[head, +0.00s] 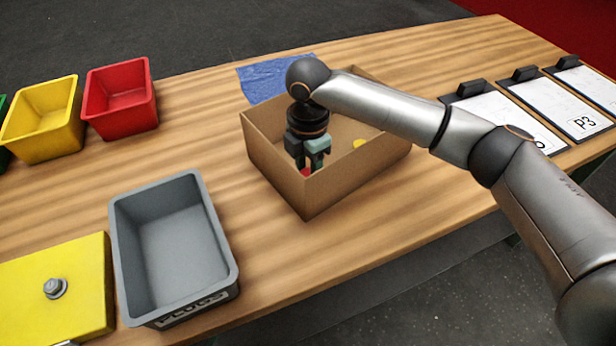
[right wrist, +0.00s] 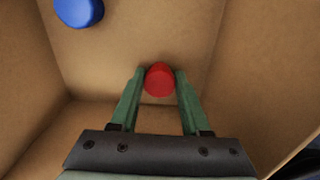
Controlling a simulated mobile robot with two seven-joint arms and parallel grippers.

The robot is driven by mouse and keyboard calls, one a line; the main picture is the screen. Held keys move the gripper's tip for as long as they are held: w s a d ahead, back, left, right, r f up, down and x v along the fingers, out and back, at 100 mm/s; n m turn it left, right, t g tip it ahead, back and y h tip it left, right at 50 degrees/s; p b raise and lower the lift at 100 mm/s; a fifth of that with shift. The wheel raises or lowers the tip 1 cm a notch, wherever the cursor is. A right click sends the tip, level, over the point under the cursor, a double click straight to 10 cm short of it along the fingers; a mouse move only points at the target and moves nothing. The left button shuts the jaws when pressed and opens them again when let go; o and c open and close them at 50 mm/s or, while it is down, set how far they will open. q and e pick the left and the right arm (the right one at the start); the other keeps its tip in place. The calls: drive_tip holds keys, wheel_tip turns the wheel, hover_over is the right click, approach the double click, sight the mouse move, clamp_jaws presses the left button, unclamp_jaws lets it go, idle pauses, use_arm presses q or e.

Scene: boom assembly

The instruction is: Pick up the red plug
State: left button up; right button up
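The red plug (right wrist: 160,80) is between the two green fingers of my right gripper (right wrist: 160,84) in the right wrist view. Both fingertips appear to touch its sides, so the gripper looks shut on it. In the head view my right gripper (head: 309,166) points down inside the cardboard box (head: 330,195). Only a sliver of the red plug (head: 306,171) shows there below the fingers; the front wall and the gripper hide the rest. My left gripper is not in view.
A blue plug (right wrist: 79,11) and a yellow one (head: 360,143) are also in the box. The box walls stand close around my gripper. A grey bin (head: 124,262), red bin (head: 120,124) and yellow bin (head: 42,145) stand to the left. Bare table lies between grey bin and box.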

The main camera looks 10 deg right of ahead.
sight(308, 174)
clamp_jaws()
idle(0.3)
drive_tip(key=shift+r, duration=0.45)
wheel_tip(308, 174, up, 2)
drive_tip(key=shift+r, duration=0.25)
drive_tip(key=w+d+r, duration=0.7)
drive_tip(key=w+r, duration=0.2)
drive_tip(key=w, duration=0.2)
drive_tip(key=shift+w+d+r+p, duration=0.3)
drive_tip(key=shift+d+p, duration=0.05)
drive_tip(key=shift+d, duration=0.05)
